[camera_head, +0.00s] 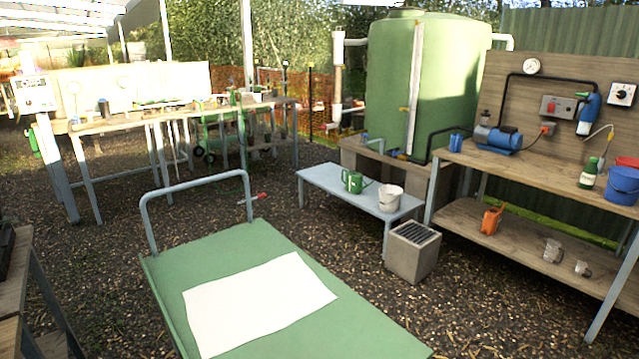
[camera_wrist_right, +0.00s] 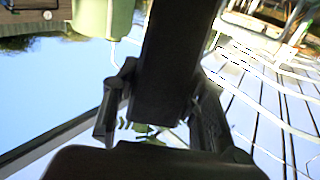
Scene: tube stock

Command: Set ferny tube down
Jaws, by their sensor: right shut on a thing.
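My right gripper (camera_wrist_right: 162,100) shows only in the right wrist view, which appears upside down. It is shut on a long dark tube (camera_wrist_right: 174,50), with one finger on each side. Small green leaves (camera_wrist_right: 145,129) show at the tube's lower end in the picture, partly hidden by the gripper body. I take this to be the ferny tube. The tube appears off the ground; nothing is seen touching its far end, which leaves the frame. Neither gripper nor the tube shows in the head view.
A green cart (camera_head: 225,243) with a blank white sheet (camera_head: 255,304) stands in front. A low blue-grey table (camera_head: 322,182) holds a green watering can (camera_head: 354,182) and a white bucket (camera_head: 390,198). A grey grated block (camera_head: 412,252) stands beside it. Wooden benches line the left and right.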

